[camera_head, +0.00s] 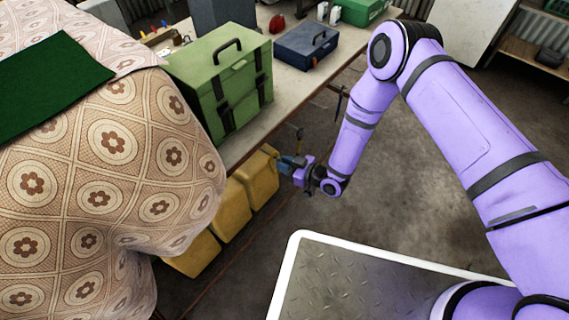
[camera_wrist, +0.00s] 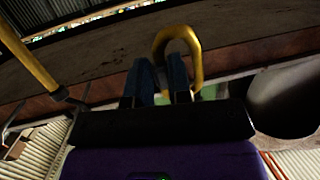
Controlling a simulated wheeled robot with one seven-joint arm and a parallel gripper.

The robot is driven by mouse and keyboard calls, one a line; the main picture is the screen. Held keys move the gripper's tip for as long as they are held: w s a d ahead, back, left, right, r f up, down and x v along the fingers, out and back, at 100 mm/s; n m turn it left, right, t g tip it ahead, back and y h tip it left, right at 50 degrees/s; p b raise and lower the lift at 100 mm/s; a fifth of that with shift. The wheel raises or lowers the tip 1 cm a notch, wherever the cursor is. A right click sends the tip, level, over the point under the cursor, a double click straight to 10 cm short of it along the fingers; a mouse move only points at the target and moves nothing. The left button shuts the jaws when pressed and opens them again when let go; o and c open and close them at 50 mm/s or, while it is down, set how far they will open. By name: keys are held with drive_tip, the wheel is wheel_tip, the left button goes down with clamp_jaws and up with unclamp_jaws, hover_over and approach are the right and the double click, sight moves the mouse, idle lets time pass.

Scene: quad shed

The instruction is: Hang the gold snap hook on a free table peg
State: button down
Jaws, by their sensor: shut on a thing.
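The gold snap hook (camera_wrist: 196,50) shows in the wrist view as a rounded loop rising above my fingertips. My gripper (camera_wrist: 164,80) is shut on its lower part, between two dark blue fingers. The hook stands in front of the table's brown front edge (camera_wrist: 110,58); I cannot tell whether it touches it. In the head view my gripper (camera_head: 286,166) is low beside the table front, and the hook cannot be made out there. No free peg can be clearly picked out in either view.
A yellow-handled tool (camera_wrist: 28,55) is left of the hook in the wrist view. A rounded grey thing (camera_wrist: 285,98) is at right. In the head view, yellow cans (camera_head: 262,178) stand under the table (camera_head: 282,100), which bears a green toolbox (camera_head: 220,82). Open floor (camera_head: 400,190) lies right.

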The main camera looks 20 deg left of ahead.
drive_tip(key=c, duration=1)
unclamp_jaws()
drive_tip(key=shift+o, duration=0.2)
drive_tip(key=v, duration=1)
drive_tip(key=shift+d, duration=0.4)
drive_tip(key=shift+r, duration=0.1)
